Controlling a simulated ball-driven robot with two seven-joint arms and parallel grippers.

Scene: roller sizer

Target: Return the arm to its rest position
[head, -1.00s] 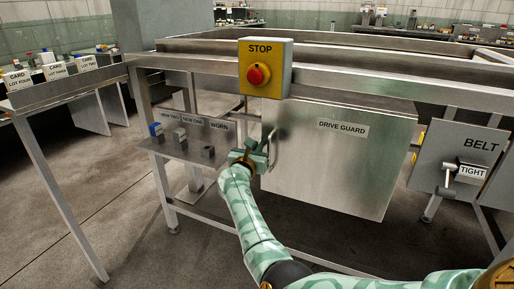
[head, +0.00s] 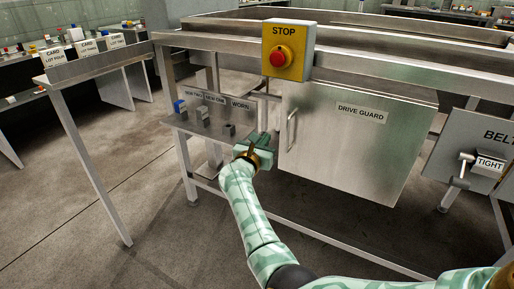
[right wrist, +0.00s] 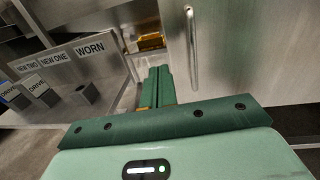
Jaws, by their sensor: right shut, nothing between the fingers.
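My right arm (head: 247,210) reaches in from the bottom right, patterned in pale green. Its gripper (head: 262,142) is shut and empty in front of the machine frame, just left of the drive guard door (head: 352,140). In the right wrist view the closed green fingers (right wrist: 158,85) point at a gap between the small shelf and the door. The door's bar handle (head: 292,130) is to the right of the gripper and apart from it; it also shows in the right wrist view (right wrist: 193,47). My left gripper is not in view.
A shelf (head: 195,127) labelled NEW TWO, NEW ONE and WORN holds small blocks left of the gripper. A yellow STOP box (head: 287,50) with a red button sits above. A BELT panel (head: 475,150) with a lever is at right. Open floor lies at lower left.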

